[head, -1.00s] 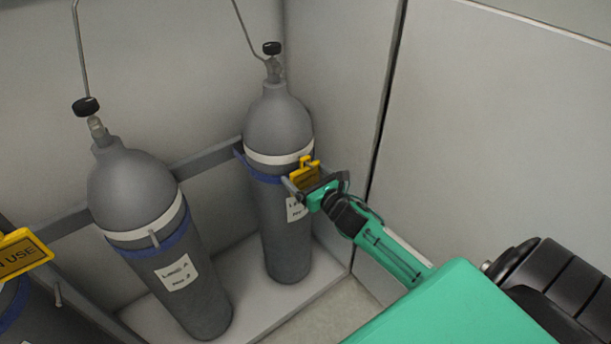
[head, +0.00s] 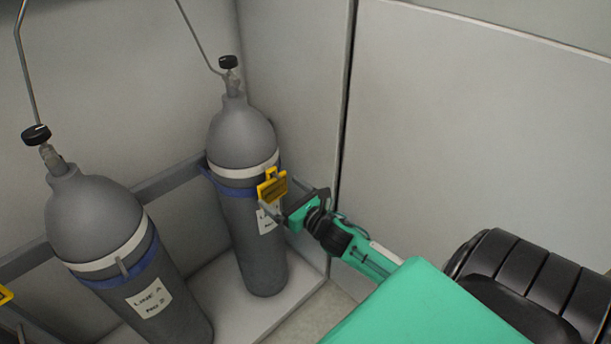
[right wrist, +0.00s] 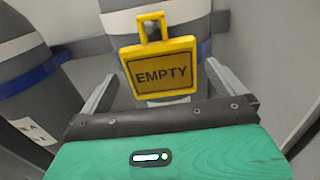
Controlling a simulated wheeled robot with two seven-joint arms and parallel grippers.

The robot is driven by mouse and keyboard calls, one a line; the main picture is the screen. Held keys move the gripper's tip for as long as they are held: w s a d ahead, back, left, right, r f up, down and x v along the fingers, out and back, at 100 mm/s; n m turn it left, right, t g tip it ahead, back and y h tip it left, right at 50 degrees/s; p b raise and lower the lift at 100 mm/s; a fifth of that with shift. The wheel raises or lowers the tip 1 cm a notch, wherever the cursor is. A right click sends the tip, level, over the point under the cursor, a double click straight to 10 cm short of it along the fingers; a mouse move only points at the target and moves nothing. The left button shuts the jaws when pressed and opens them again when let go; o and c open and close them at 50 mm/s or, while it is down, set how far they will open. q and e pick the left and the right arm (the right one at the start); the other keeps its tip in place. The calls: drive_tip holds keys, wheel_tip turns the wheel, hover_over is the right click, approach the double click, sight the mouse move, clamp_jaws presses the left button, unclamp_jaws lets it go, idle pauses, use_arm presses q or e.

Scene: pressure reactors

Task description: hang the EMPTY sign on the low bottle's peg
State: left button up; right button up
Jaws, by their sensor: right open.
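The yellow EMPTY sign (head: 272,187) is at the front of the right grey bottle (head: 243,140), near its white band. No view shows which bottle is low. My left gripper is out of view.
A rail (head: 170,182) with blue straps runs behind the bottles. A wall panel (head: 470,130) stands close on the right. Part of another yellow sign (head: 5,294) shows at the left edge. Thin pipes rise from the bottle valves.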

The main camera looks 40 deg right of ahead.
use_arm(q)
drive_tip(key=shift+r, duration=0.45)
use_arm(e)
drive_tip(key=s, duration=0.9)
drive_tip(key=shift+s+d, duration=0.15)
drive_tip(key=shift+d, duration=0.2)
